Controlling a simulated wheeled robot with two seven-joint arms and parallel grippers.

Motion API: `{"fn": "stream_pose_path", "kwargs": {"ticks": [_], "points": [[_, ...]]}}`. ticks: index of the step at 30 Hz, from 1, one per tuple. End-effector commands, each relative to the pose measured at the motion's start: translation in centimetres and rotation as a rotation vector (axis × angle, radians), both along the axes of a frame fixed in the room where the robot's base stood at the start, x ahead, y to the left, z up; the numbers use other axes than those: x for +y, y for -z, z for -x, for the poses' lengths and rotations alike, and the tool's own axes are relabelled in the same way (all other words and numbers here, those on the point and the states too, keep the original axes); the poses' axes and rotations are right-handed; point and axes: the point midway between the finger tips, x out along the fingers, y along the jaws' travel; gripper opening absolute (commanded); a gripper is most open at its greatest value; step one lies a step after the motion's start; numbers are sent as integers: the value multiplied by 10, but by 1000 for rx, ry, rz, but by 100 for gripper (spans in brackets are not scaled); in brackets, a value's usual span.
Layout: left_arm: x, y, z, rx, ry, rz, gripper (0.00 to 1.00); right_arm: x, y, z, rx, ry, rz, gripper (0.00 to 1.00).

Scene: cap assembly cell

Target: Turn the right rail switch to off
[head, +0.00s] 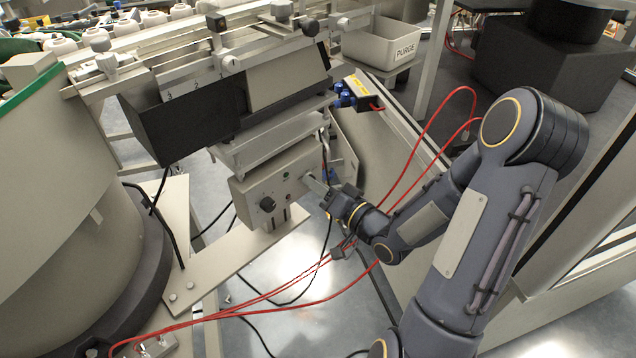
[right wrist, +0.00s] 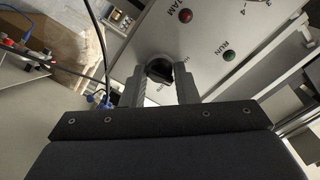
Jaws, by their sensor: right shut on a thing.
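The light grey control box (head: 250,190) hangs under the rail unit in the middle of the head view. The right rail switch, a small black knob (right wrist: 160,70) on the box's face, shows between my fingertips in the right wrist view. My right gripper (head: 314,184) reaches the right end of the box face from the right. Its two fingers (right wrist: 160,84) are shut on the knob, one on each side. The fingers hide part of the knob and its markings, so I cannot read its setting. My left gripper is in neither view.
A black dial (head: 267,204) sits on the left of the box face. A red JAM lamp (right wrist: 185,15) and a green RUN lamp (right wrist: 228,56) are near the switch. Red cables (head: 300,291) hang below my right arm. A PURGE bin (head: 375,45) stands behind.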

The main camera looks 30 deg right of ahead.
Motion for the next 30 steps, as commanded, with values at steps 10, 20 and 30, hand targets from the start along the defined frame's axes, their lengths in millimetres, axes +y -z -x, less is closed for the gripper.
{"fn": "stream_pose_path", "kwargs": {"ticks": [10, 20, 30], "points": [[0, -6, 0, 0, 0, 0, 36, 0, 0, 0, 34, 1, -122, 4], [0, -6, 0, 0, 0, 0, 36, 0, 1, 0, 38, 1, -140, 4], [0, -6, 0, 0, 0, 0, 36, 0, 1, 0, 37, 1, -139, 47]]}}
